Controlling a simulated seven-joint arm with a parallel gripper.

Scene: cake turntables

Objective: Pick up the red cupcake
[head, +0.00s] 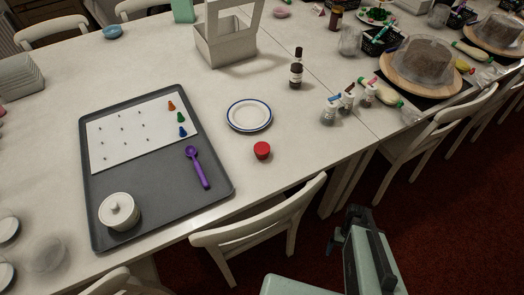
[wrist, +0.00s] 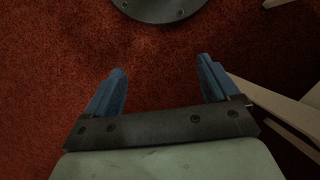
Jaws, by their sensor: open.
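The red cupcake (head: 262,150) sits upright on the white table, near its front edge. It stands just below a white plate with a blue rim (head: 249,116) and to the right of the grey tray, apart from both. My gripper (wrist: 160,82) is open and empty in the wrist view, its two blue fingers spread over the red carpet. In the head view my arm is at the bottom right, off the table and well away from the cupcake; the fingertips cannot be made out there. The cupcake does not show in the wrist view.
A white chair (head: 262,222) stands at the table edge below the cupcake. A dark bottle (head: 296,70) and small jars stand further right.

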